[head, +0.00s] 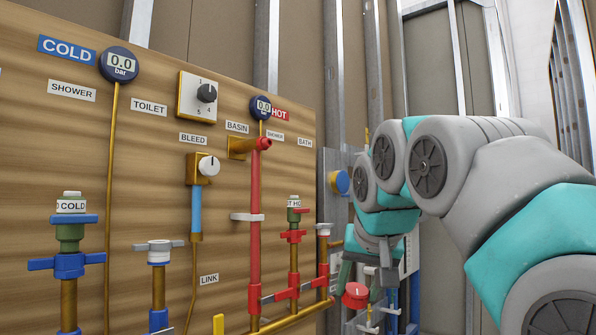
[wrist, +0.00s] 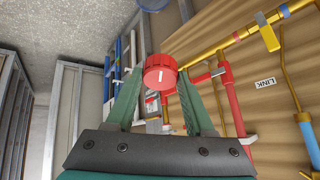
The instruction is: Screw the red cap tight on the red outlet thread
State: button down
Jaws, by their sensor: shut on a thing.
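The red cap (head: 355,295) is round and ribbed, and sits at the end of my gripper at the lower right of the head view. In the wrist view the red cap (wrist: 160,76) is between the tips of my two green fingers, with a white mark on its face. My gripper (wrist: 160,84) is shut on it. Red pipework (wrist: 217,76) is just right of the cap in the wrist view. The red outlet thread is not clearly seen. I cannot tell whether the cap touches a thread.
The wooden panel (head: 150,200) carries a tall red pipe (head: 255,220), a brass pipe (head: 300,318) along the bottom, and blue cold valves (head: 68,262) at the left. Blue pipes (head: 391,310) stand right of the cap. Metal studs (head: 334,80) rise behind.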

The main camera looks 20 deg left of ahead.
jog(key=w+a+r+n+t+y, duration=0.1)
jog(key=w+a+r+y, duration=0.1)
jog(key=a+r+y, duration=0.2)
jog(key=w+a+r+n+t+y, duration=0.1)
jog(key=w+a+r+y, duration=0.2)
jog(key=r, duration=0.6)
jog(key=w+a+r+n+t+y+b, duration=0.1)
jog(key=w+a+r+t+y, duration=0.1)
jog(key=r, duration=0.4)
jog(key=w+a+y, duration=0.1)
jog(key=a+y, duration=0.1)
jog(key=shift+a+r+y, duration=0.3)
jog(key=shift+a+y, duration=0.1)
jog(key=shift+r, duration=0.25)
jog(key=shift+w+d+r+y, duration=0.15)
jog(key=shift+r+y, duration=0.15)
jog(key=shift+r, duration=0.35)
jog(key=shift+r, duration=0.15)
